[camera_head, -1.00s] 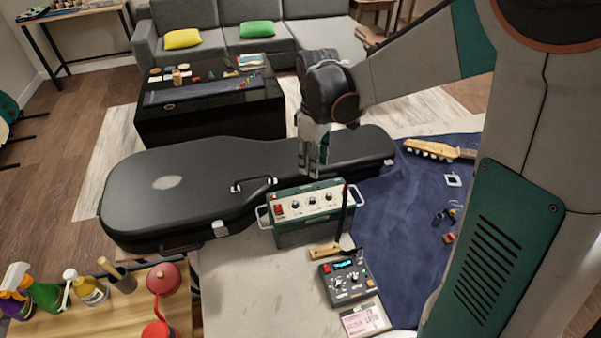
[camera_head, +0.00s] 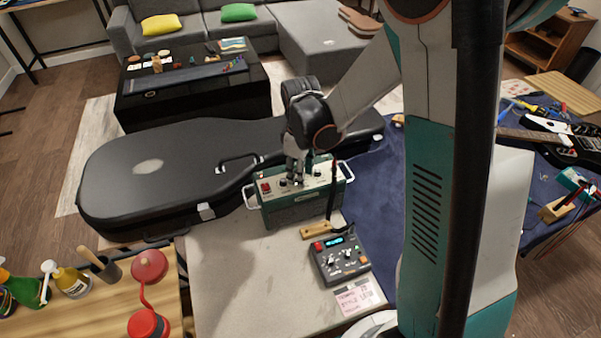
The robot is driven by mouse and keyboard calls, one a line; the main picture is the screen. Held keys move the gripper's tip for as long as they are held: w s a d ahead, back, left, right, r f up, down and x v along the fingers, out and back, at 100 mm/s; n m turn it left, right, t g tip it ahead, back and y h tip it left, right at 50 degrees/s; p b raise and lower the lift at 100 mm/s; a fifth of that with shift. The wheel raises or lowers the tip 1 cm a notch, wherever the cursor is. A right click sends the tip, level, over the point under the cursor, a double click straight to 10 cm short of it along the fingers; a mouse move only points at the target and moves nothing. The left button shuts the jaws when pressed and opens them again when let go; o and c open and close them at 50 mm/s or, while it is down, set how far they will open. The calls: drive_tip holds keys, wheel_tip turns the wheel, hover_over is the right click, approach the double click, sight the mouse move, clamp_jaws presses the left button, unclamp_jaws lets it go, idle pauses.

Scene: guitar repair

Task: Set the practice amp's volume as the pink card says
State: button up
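The practice amp (camera_head: 303,207) is a dark green box with a light control panel on top, a red switch and white side handles. It stands on the grey work surface in front of the guitar case. My gripper (camera_head: 296,178) points down at the panel, with its fingertips at or just above the knobs and partly hiding them. Whether the fingers touch a knob, or are open or shut, is too small to tell. The pink card (camera_head: 357,297) lies flat at the front of the surface, with handwriting too small to read surely.
A dark pedal unit (camera_head: 340,258) with a lit display stands between amp and card. A thin dark upright tool with a wooden piece (camera_head: 321,231) is close to the amp's right front. The black guitar case (camera_head: 150,180) lies behind. Bare surface (camera_head: 240,285) lies front left.

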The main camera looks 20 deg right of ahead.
clamp_jaws()
drive_tip(key=shift+m, duration=0.4)
drive_tip(key=m, duration=0.4)
drive_tip(key=shift+m+b, duration=0.3)
drive_tip(key=shift+b, duration=0.05)
drive_tip(key=m, duration=1.1)
drive_tip(key=shift+m+b, duration=0.4)
drive_tip(key=m, duration=0.6)
drive_tip(key=shift+m, duration=0.4)
